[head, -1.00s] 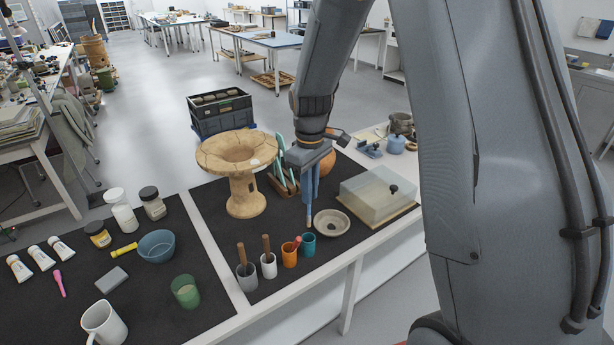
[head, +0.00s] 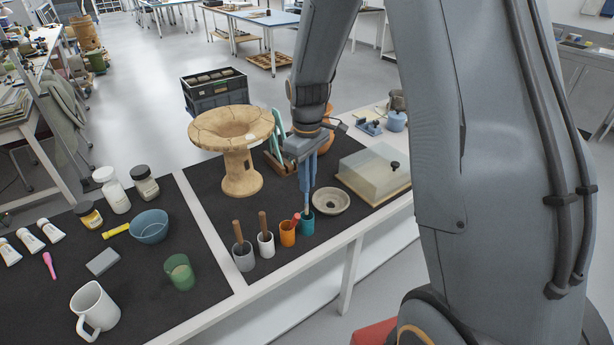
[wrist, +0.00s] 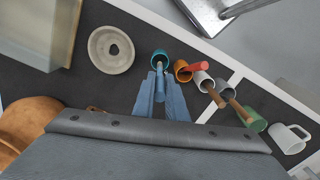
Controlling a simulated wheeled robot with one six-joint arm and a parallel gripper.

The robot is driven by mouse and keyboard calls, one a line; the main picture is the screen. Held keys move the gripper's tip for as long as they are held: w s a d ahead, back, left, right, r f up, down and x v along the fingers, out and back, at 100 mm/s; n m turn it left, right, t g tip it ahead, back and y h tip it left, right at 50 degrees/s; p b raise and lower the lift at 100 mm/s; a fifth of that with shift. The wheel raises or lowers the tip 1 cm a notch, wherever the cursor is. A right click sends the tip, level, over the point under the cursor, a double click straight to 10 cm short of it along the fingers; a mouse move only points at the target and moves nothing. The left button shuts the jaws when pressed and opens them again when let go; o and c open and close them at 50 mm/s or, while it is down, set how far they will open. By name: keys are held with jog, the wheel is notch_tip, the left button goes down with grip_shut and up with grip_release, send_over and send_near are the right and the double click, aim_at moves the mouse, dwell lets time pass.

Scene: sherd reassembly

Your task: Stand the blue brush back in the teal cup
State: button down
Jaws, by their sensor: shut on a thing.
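My gripper (head: 308,182) points down over the front of the dark mat, shut on the blue brush (head: 306,202). The brush hangs upright, mostly hidden between the fingers, and its lower end reaches the mouth of the teal cup (head: 307,226). I cannot tell how deep it goes or whether it touches the rim. In the wrist view, the teal cup (wrist: 157,56) lies just beyond my fingertips (wrist: 160,82), with the brush's thin end (wrist: 159,67) across its opening.
An orange cup (head: 288,237) with a red-tipped tool stands close left of the teal cup. White (head: 266,246) and grey (head: 244,260) cups follow. A pale ring-shaped dish (head: 331,201) is close right. A clear-covered box (head: 373,175) and a pottery stand (head: 240,165) are farther back.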

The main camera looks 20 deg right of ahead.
aim_at(307, 196)
jog(key=shift+f+b, duration=1.2)
jog(key=shift+f, duration=1.8)
jog(key=c, duration=1.7)
grip_release()
jog(key=shift+r, duration=0.1)
jog(key=shift+r+b, duration=0.85)
jog(key=shift+r, duration=2.95)
jog(key=s+m, duration=0.2)
jog(key=s, duration=0.3)
jog(key=s+m, duration=0.2)
jog(key=s, duration=0.4)
jog(key=s+m+t, duration=0.1)
jog(key=s+m, duration=0.2)
jog(key=s, duration=0.3)
jog(key=shift+a+r, duration=0.1)
